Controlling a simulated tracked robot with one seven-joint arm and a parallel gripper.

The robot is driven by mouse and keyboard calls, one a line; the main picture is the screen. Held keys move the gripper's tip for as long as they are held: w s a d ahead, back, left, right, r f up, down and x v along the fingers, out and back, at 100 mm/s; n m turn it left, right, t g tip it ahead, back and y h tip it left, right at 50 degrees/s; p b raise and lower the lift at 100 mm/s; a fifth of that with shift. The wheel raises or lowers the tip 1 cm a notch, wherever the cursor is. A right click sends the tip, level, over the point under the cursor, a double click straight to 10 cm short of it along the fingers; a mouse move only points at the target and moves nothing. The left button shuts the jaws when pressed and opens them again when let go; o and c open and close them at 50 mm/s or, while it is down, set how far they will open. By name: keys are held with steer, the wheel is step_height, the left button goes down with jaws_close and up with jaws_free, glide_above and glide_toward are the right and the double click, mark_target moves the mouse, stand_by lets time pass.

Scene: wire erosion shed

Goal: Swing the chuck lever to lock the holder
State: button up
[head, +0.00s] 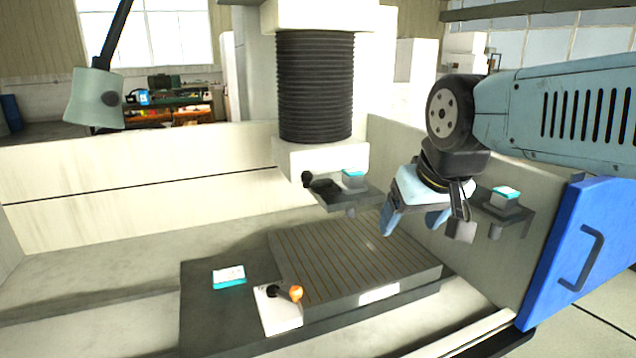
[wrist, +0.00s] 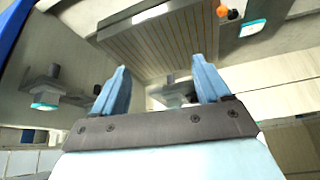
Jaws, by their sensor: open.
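A short dark lever with an orange knob (head: 295,293) sits on a white block (head: 278,315) at the near left of the slotted worktable. The orange knob also shows at the top of the wrist view (wrist: 221,11). Another black knob (head: 307,179) sits beside the machine head, by a dark bracket bearing a white and teal block (head: 353,178). I cannot tell for certain which is the chuck lever. My gripper (head: 412,226) is open and empty, above the right side of the worktable, apart from both knobs. Its two blue fingers (wrist: 161,75) stand wide apart in the wrist view.
The slotted worktable (head: 350,260) is bare. A white and teal block (head: 229,276) lies left of it. A side bracket with another such block (head: 505,198) is right of my gripper. The black bellows (head: 315,85) hangs above; a blue door (head: 580,250) stands right.

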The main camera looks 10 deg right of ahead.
steer(key=shift+w+a+r, duration=0.1)
steer(key=shift+w+r, duration=0.3)
steer(key=shift+w, duration=0.1)
steer(key=c, duration=0.3)
steer(key=w+r+n, duration=0.1)
steer(key=w, duration=0.1)
steer(key=w+r+n+g+y, duration=0.1)
steer(key=w+r, duration=0.1)
steer(key=w, duration=0.1)
steer(key=w+a+r+n+g, duration=0.1)
steer(key=w, duration=0.2)
steer(key=shift+w+r+y, duration=0.1)
steer(key=shift+r+y, duration=0.2)
steer(key=shift+r, duration=0.05)
steer(key=c, duration=0.9)
steer(key=w, duration=0.2)
steer(key=w+r+n+g+y, duration=0.1)
steer(key=w, duration=0.1)
steer(key=w+r+n, duration=0.1)
steer(key=w, duration=0.1)
steer(key=shift+w+a+g, duration=0.3)
steer(key=shift+a+g, duration=0.1)
jaws_close()
steer(key=w+f+n+g+y, duration=0.1)
steer(key=w+n+g+y, duration=0.3)
steer(key=w, duration=1.6)
steer(key=shift+w+n, duration=0.4)
steer(key=shift+n, duration=1.4)
steer(key=shift+d, duration=0.1)
